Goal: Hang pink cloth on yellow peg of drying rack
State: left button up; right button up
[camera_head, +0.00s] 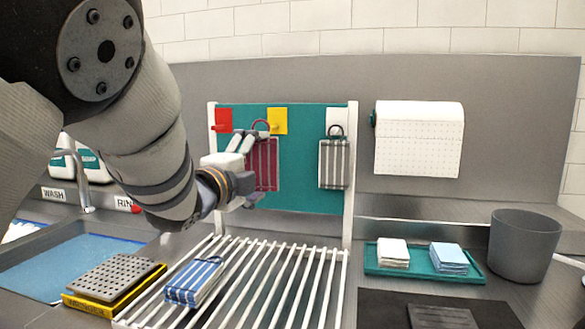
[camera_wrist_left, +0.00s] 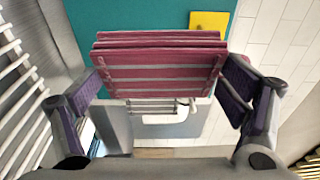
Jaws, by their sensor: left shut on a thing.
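The pink cloth (camera_head: 265,166), dark pink with pale stripes, is upright in front of the teal board, with its loop up. My left gripper (camera_head: 243,168) is shut on it from the left. In the left wrist view the cloth (camera_wrist_left: 160,62) sits between both fingers of the gripper (camera_wrist_left: 163,88). The yellow peg (camera_head: 278,121) is on the board just right of the loop's top. It also shows behind the cloth in the left wrist view (camera_wrist_left: 208,21). The loop overlaps the peg's left edge in the picture; I cannot tell whether it is around the peg. My right gripper is out of view.
The drying rack (camera_head: 352,165) also has a red peg (camera_head: 222,121) and a white peg (camera_head: 337,117) with a grey striped cloth (camera_head: 333,165). A blue striped cloth (camera_head: 193,283) lies on the slats below. A teal tray (camera_head: 384,272) and grey bin (camera_head: 523,245) stand right.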

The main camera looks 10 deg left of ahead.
pick_arm(q)
jog(key=shift+w+r, duration=0.1)
jog(key=shift+w, duration=0.25)
jog(key=shift+w+f, duration=0.2)
jog(key=shift+w, duration=1.15)
jog(key=shift+w+f+b, duration=0.25)
jog(key=shift+w+b, duration=0.4)
jog(key=shift+w, duration=0.7)
jog(key=shift+w+f+b, duration=0.2)
jog(key=shift+w+b, duration=0.45)
jog(key=shift+w, duration=0.7)
jog(key=shift+w+d, duration=0.1)
jog(key=shift+w, duration=0.25)
jog(key=shift+w+r, duration=0.1)
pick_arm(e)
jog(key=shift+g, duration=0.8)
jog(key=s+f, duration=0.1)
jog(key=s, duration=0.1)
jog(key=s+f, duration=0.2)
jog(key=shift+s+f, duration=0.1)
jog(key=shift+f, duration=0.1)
pick_arm(q)
jog(key=o, duration=0.9)
jog(key=shift+w, duration=0.1)
